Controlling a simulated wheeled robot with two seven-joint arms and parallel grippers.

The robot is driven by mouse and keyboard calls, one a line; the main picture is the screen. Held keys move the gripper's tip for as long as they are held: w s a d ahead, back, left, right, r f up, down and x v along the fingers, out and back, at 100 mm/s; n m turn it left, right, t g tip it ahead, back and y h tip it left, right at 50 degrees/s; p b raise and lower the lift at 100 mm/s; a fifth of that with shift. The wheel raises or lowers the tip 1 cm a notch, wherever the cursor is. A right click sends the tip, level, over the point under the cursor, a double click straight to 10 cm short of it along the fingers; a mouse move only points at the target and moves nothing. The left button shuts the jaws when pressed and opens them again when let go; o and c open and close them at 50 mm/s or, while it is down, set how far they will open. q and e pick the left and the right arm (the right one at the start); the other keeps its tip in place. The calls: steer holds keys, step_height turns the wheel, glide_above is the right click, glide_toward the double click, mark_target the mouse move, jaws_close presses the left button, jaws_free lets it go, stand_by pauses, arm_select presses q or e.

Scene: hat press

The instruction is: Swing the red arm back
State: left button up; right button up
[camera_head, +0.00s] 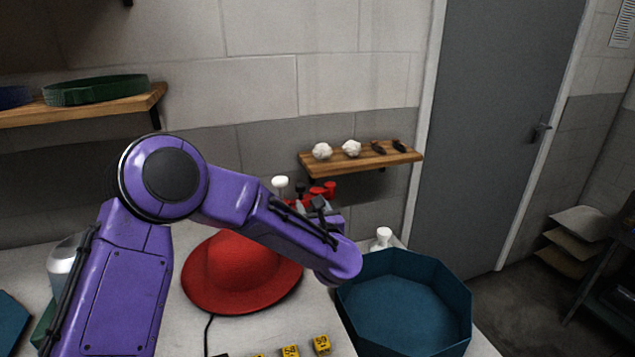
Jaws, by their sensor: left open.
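The red arm (329,188) shows only as small red parts behind my left forearm. Most of it is hidden, so I cannot tell its angle. My purple left arm reaches across from the left, and its wrist bends back toward these parts. My left gripper (309,198) is open, with dark fingers close to the red parts. I cannot tell whether they touch. A white knob (280,182) stands just left of them. A red hat (235,275) sits on the table below my forearm, which covers part of it. My right gripper is not in view.
A blue octagonal bin (460,317) stands at the table's right. Yellow blocks (321,344) lie at the front. A white bottle (382,237) stands behind the bin. A wall shelf (350,164) holds white lumps and dark items. A silver container (62,255) stands at left.

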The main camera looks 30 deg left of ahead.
mark_target(300, 189)
arm_select(q)
steer(key=p+x, duration=0.1)
steer(key=x, duration=0.4)
steer(key=p+x, duration=0.2)
steer(key=x, duration=0.3)
steer(key=shift+a+r+p, duration=0.15)
steer(key=shift+r+p, duration=0.1)
steer(key=shift+p, duration=0.05)
steer(key=shift+s+r, duration=0.35)
steer(key=shift+s, duration=0.05)
steer(key=shift+s+r, duration=0.1)
steer(key=shift+s, duration=0.1)
steer(key=c, duration=0.4)
steer(key=shift+s, duration=0.1)
steer(key=c, duration=0.5)
jaws_close()
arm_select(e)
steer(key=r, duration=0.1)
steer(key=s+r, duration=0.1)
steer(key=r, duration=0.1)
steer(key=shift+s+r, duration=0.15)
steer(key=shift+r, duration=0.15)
